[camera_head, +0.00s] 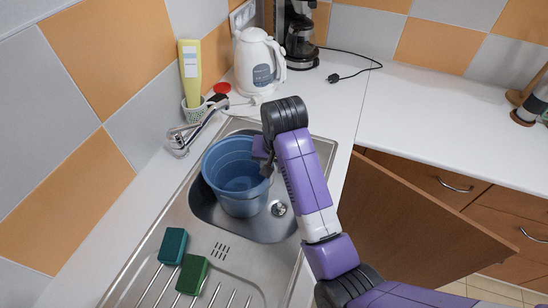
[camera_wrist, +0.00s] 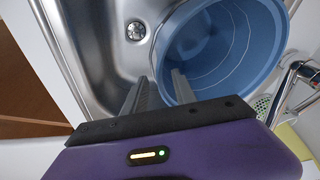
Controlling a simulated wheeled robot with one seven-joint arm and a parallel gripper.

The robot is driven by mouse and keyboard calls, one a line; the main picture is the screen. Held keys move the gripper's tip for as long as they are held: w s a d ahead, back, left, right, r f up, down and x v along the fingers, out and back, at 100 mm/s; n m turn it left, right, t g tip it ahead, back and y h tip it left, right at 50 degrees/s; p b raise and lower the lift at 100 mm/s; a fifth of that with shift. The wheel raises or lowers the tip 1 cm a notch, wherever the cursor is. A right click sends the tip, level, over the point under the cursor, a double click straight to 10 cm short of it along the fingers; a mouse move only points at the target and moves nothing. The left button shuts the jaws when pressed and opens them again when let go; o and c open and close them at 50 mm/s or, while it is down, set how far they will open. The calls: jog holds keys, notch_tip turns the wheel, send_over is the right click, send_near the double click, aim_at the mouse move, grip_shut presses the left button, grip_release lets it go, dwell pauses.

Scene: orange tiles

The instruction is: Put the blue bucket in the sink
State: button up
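The blue bucket (camera_head: 225,190) is inside the basin of the metal sink (camera_head: 325,150), beside the drain, with its open top facing up. I cannot tell whether its base rests flat on the basin floor. My gripper (camera_head: 265,165) is at the bucket's right rim in the head view, where my arm partly hides it. In the wrist view the two fingers of my gripper (camera_wrist: 161,78) are apart, with a gap between them, one on each side of the wall of the bucket (camera_wrist: 262,55). The inside of the bucket looks empty.
A faucet (camera_head: 183,138) stands behind the basin's left side. Two green sponges (camera_head: 173,246) lie on the drainboard. A white kettle (camera_head: 258,62), a coffee maker (camera_head: 301,35) and a yellow bottle (camera_head: 190,72) stand at the back. A cabinet door (camera_head: 400,225) hangs open below. The right counter is mostly clear.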

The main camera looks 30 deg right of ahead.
jog(key=v, duration=0.6)
jog(key=shift+r+p, duration=0.35)
